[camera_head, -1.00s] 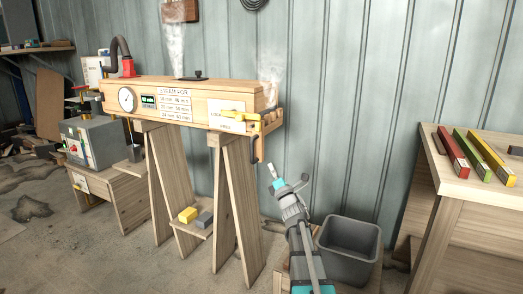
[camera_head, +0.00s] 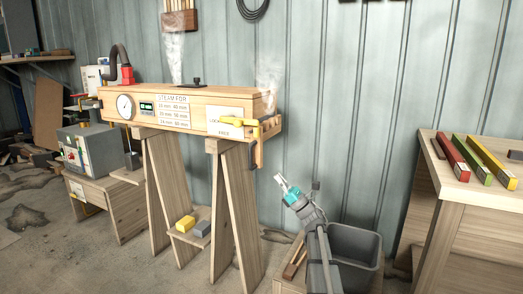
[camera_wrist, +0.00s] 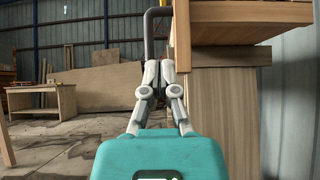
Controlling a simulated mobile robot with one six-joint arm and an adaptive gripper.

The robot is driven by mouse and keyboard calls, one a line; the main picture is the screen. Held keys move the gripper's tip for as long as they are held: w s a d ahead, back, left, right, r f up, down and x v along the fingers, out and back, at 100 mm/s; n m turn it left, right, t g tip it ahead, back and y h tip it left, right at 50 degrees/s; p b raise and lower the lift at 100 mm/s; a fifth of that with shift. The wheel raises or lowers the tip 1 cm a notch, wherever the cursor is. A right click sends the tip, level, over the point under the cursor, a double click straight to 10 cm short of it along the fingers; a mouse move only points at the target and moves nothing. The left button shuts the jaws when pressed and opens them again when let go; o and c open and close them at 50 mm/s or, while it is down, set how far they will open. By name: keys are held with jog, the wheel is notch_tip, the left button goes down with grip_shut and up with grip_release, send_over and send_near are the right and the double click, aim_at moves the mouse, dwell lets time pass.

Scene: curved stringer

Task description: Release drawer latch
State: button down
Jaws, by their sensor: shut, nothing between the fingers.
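The yellow latch lever (camera_head: 236,122) lies across a white label at the right end of the long wooden steam box (camera_head: 152,96). A dark bent handle (camera_head: 254,155) hangs below that end. My gripper (camera_head: 280,179) is below and to the right of the handle in the head view, apart from the box. In the wrist view my gripper (camera_wrist: 159,72) is shut and empty. The dark handle (camera_wrist: 149,35) rises just beyond its fingertips there, with the box's wooden end (camera_wrist: 240,14) to the right; contact cannot be told.
Wooden trestle legs (camera_head: 232,215) carry the box, with a yellow block (camera_head: 185,223) on a low shelf. A grey bin (camera_head: 355,255) stands beside my arm. A bench (camera_head: 500,205) with coloured bars is at the right. Steam rises by the wall.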

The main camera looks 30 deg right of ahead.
jog(key=shift+w+r, duration=0.1)
jog(key=shift+r, duration=0.05)
jog(key=p, duration=0.7)
send_near(255, 138)
jog(key=w+a, duration=0.1)
jog(key=w, duration=0.1)
jog(key=w+a, duration=0.1)
jog(key=shift+w+a+r, duration=0.35)
jog(key=shift+a+r, duration=0.05)
jog(key=shift+r+p, duration=1.9)
jog(key=shift+p, duration=0.15)
jog(key=shift+a, duration=0.4)
jog(key=shift+d, duration=0.3)
jog(key=shift+a+r, duration=0.1)
jog(key=shift+r, duration=0.05)
jog(key=shift+r+p, duration=0.1)
jog(key=shift+p, duration=0.25)
